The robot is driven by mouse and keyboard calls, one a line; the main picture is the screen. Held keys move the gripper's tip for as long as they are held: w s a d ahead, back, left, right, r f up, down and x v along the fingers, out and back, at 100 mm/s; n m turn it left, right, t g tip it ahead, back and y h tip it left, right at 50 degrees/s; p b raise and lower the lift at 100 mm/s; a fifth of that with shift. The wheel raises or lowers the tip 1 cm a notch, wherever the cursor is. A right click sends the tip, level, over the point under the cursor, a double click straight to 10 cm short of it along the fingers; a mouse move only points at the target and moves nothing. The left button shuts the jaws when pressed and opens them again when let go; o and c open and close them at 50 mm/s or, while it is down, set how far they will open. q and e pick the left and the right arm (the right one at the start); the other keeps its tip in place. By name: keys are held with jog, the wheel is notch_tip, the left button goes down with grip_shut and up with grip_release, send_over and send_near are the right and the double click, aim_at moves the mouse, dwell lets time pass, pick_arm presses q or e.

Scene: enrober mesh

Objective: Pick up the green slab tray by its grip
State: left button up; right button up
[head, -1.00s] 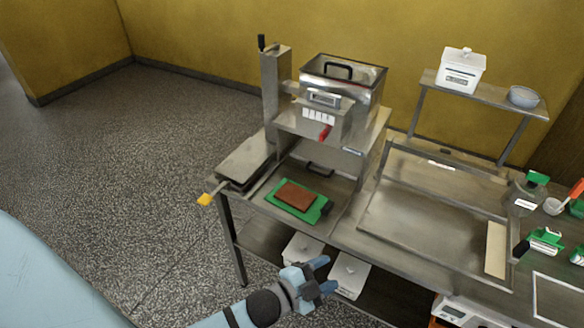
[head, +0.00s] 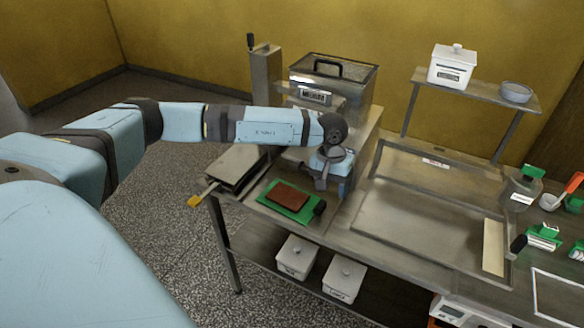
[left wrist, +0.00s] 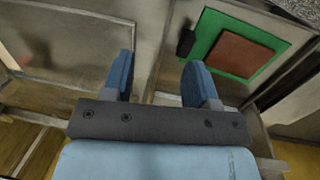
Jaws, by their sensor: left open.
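The green slab tray (head: 268,199) lies flat on the steel table at the front of the machine, with a brown slab (head: 288,194) on it. Its black grip (head: 319,208) points right, toward the table's front. My left gripper (head: 332,183) is above the table, to the upper right of the grip and apart from it. In the left wrist view the two blue fingers (left wrist: 158,78) are spread with nothing between them. The green tray (left wrist: 207,32) and its black grip (left wrist: 186,42) show beyond the fingers, at upper right. My right gripper is not in view.
A steel machine with a hopper (head: 335,85) stands behind the tray, partly hidden by my left arm. A steel frame (head: 420,225) lies to the right. White tubs (head: 297,257) sit on the lower shelf. A black-handled tool (head: 517,245) and green items are farther right.

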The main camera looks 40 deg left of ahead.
pick_arm(q)
jog(key=w+a+r+y, duration=0.1)
jog(key=a+y, duration=0.1)
jog(key=a, duration=0.2)
jog(key=p, duration=0.2)
send_over(319, 206)
jog(key=shift+m, duration=0.4)
notch_tip(319, 206, down, 7)
jog(key=shift+r, duration=0.1)
jog(key=shift+d+f, duration=0.1)
jog(key=shift+f, duration=0.55)
notch_tip(319, 206, down, 4)
jog(key=shift+f+p, duration=0.1)
jog(key=shift+p, duration=0.65)
jog(key=shift+f, duration=0.5)
grip_shut()
